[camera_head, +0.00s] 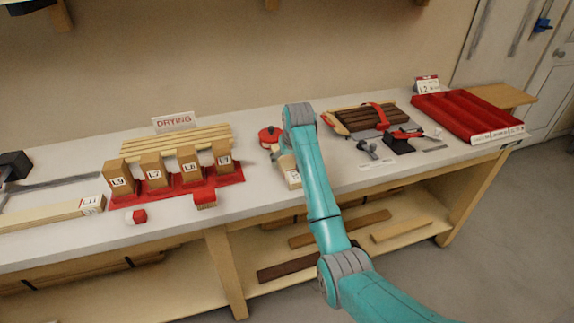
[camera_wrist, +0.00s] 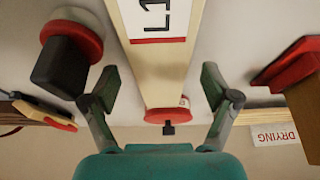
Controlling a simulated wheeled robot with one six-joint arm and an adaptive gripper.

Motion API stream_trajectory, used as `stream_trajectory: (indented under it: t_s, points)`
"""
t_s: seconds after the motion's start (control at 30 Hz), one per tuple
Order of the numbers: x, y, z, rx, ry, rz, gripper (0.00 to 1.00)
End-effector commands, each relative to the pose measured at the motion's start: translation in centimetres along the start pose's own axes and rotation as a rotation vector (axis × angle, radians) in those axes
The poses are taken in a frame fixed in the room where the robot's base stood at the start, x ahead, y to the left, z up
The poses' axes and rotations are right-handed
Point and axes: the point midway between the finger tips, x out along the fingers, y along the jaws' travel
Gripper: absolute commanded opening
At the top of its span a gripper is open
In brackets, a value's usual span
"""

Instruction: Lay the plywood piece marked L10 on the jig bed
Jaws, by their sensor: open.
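A pale plywood piece (camera_wrist: 165,75) with a white label starting "L1" runs between my fingers in the wrist view; the rest of the label is cut off. In the head view a pale labelled block (camera_head: 292,178), probably this piece, shows beside my arm, partly hidden. My gripper (camera_wrist: 160,86) is open, with one finger on each side of the piece and gaps visible. What may be the jig bed, a wooden frame with dark slats and a red strap (camera_head: 365,117), lies to the right of my arm.
A red rack (camera_head: 205,188) with several labelled blocks and the DRYING sign (camera_head: 174,122) stand left. A black-handled red disc (camera_wrist: 70,55) sits close beside one finger. A red tray (camera_head: 465,112) is at the right. A clamp tool (camera_head: 402,140) lies before the slatted frame.

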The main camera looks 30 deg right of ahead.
Motion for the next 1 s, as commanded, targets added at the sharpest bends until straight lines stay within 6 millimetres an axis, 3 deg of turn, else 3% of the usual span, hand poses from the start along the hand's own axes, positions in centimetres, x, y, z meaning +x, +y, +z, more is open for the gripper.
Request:
stream_trajectory:
  t_s: [0.37,0.6,0.7,1.0]
  points:
    - [0.98,-0.01,0.02,0.000,0.000,0.000,0.84]
    - [0.97,-0.01,0.02,0.000,0.000,0.000,0.24]
    - [0.94,-0.01,-0.01,0.000,0.001,0.000,0.07]
    - [0.61,-0.01,-0.17,0.000,0.002,0.000,0.06]
